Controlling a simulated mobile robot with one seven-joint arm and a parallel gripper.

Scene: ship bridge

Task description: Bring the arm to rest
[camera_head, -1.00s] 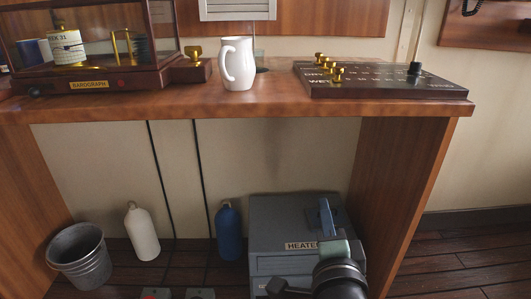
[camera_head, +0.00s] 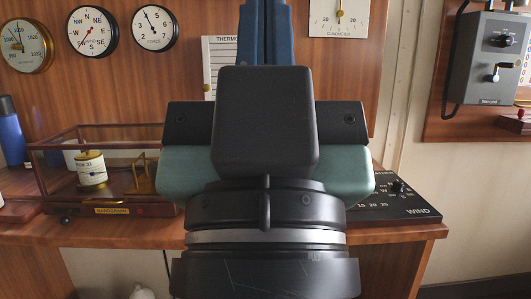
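My gripper (camera_head: 265,28) fills the middle of the view, raised in front of the desk with its blue fingers pointing up. The two fingers lie side by side with no clear gap, so it looks shut. I see nothing held, though the fingertips reach the top edge of the picture. The black and green gripper body and the wrist (camera_head: 265,210) stand upright below the fingers. They hide the middle of the desk, including the place where a white mug stood earlier.
The wooden desk (camera_head: 110,232) carries a glass-cased barograph (camera_head: 110,209) at left and a dark WIND panel (camera_head: 418,211) at right. Wall dials (camera_head: 92,31) hang behind. A grey telephone box (camera_head: 495,58) is on the right wall. A blue bottle (camera_head: 10,135) stands far left.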

